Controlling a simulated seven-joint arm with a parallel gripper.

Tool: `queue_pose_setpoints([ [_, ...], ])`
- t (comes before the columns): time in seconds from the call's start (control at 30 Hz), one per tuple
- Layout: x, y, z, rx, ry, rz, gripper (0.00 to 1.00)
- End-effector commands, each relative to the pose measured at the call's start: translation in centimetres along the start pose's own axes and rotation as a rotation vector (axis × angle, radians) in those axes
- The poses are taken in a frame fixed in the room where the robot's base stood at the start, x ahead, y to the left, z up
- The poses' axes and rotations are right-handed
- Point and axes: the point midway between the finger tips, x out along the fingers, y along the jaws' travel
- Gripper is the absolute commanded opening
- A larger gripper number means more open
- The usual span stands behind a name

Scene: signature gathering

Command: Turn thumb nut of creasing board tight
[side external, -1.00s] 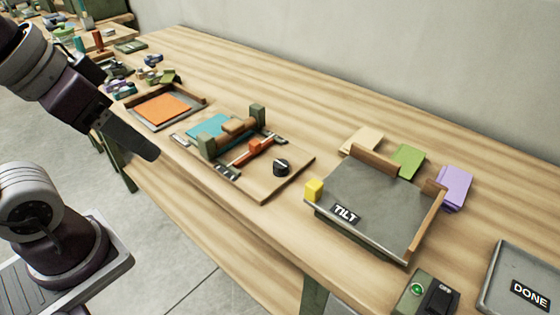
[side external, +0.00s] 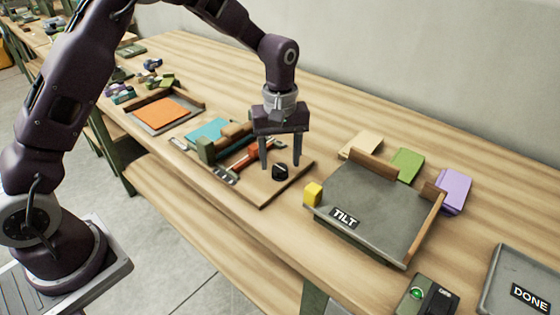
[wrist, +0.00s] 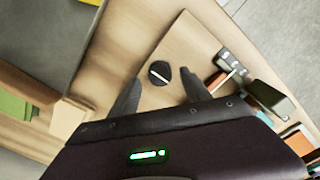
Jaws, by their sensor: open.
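The black thumb nut (side external: 280,171) stands on the front right part of the wooden creasing board (side external: 266,196). In the wrist view the nut (wrist: 159,73) shows a white line across its top, running at a slant. My gripper (side external: 281,165) points down, open, with one finger on each side of the nut in the side view. In the wrist view the fingertips (wrist: 160,88) lie a little off the nut, which sits just past them. I see no contact.
A tray with an orange sheet (side external: 160,112) is at the left. A DONE tray (side external: 515,270) and a switch box (side external: 425,295) are at the front right.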

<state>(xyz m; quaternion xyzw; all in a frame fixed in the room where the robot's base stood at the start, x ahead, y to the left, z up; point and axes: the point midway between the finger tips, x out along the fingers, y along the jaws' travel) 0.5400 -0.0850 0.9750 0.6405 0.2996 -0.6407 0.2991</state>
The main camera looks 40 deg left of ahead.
Motion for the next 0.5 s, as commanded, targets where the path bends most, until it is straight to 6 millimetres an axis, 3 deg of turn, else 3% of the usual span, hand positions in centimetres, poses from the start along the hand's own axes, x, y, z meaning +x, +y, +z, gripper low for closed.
queue_pose_setpoints([
  [0.1,1.29,-0.04,0.05,0.001,-0.001,-0.001,0.56],
  [0.37,1.56,0.00,0.04,0.001,0.000,0.001,0.56],
  [0.5,1.54,0.00,0.04,0.002,0.000,0.001,0.30],
])
